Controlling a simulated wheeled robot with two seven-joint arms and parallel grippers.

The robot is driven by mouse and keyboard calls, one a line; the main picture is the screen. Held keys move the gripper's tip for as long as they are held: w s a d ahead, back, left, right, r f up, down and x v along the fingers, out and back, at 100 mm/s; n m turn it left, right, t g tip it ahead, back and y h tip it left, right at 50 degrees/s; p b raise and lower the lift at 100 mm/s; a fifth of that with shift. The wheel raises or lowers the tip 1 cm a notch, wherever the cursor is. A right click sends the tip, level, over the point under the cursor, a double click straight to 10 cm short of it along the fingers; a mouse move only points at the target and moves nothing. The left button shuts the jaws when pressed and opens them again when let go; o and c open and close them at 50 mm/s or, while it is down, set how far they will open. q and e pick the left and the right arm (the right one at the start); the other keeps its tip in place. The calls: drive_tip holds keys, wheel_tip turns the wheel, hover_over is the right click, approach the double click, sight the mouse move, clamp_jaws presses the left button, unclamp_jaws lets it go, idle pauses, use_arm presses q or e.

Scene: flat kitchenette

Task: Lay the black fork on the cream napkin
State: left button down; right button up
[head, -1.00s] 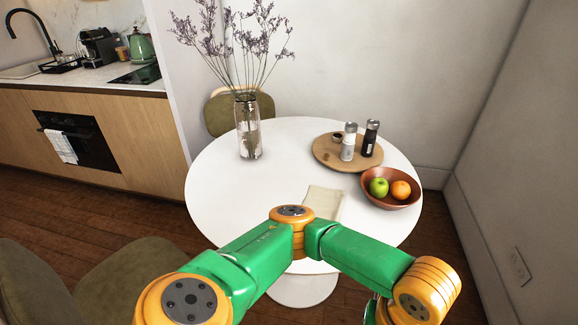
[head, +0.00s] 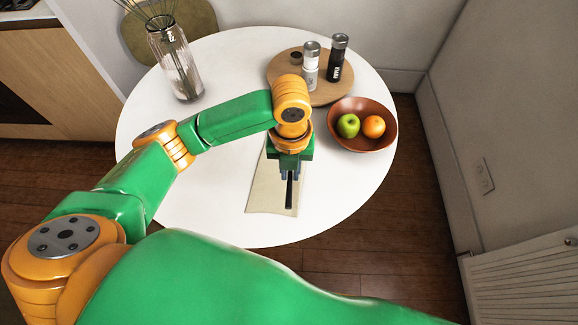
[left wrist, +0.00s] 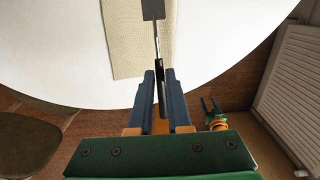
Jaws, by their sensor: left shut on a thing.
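The cream napkin (head: 262,190) lies flat on the white round table near its front edge; it also shows in the left wrist view (left wrist: 128,50). My left gripper (head: 290,174) points down over the napkin and is shut on the black fork (head: 289,194). In the left wrist view the fork (left wrist: 157,45) runs out from between the fingertips (left wrist: 160,76), its wide end over the napkin. I cannot tell whether the fork touches the cloth. My right gripper (left wrist: 211,105) shows small in the left wrist view, away from the table, fingers apart and empty.
A brown bowl (head: 340,136) with a green apple and an orange stands right of the napkin. Behind is a round wooden board (head: 278,72) with a white and a black shaker. A glass vase (head: 178,65) stands at the back left. The table's left part is clear.

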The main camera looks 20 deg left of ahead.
use_arm(q)
drive_tip(key=w+f, duration=0.2)
drive_tip(key=w+a+f, duration=0.1)
drive_tip(key=w+f, duration=0.1)
drive_tip(key=f, duration=0.1)
drive_tip(key=shift+w+a+f+b, duration=0.1)
drive_tip(key=shift+w+f+b, duration=0.15)
drive_tip(key=shift+w+b, duration=0.1)
drive_tip(key=shift+w+a+f, duration=0.1)
drive_tip(key=shift+w+f, duration=0.05)
drive_tip(key=shift+f, duration=0.75)
drive_tip(key=shift+w+f, duration=0.1)
drive_tip(key=shift+f, duration=0.8)
use_arm(e)
drive_tip(key=shift+w+f, duration=0.3)
drive_tip(key=shift+f, duration=0.15)
use_arm(q)
drive_tip(key=shift+f+b, duration=0.4)
use_arm(e)
drive_tip(key=shift+f, duration=0.25)
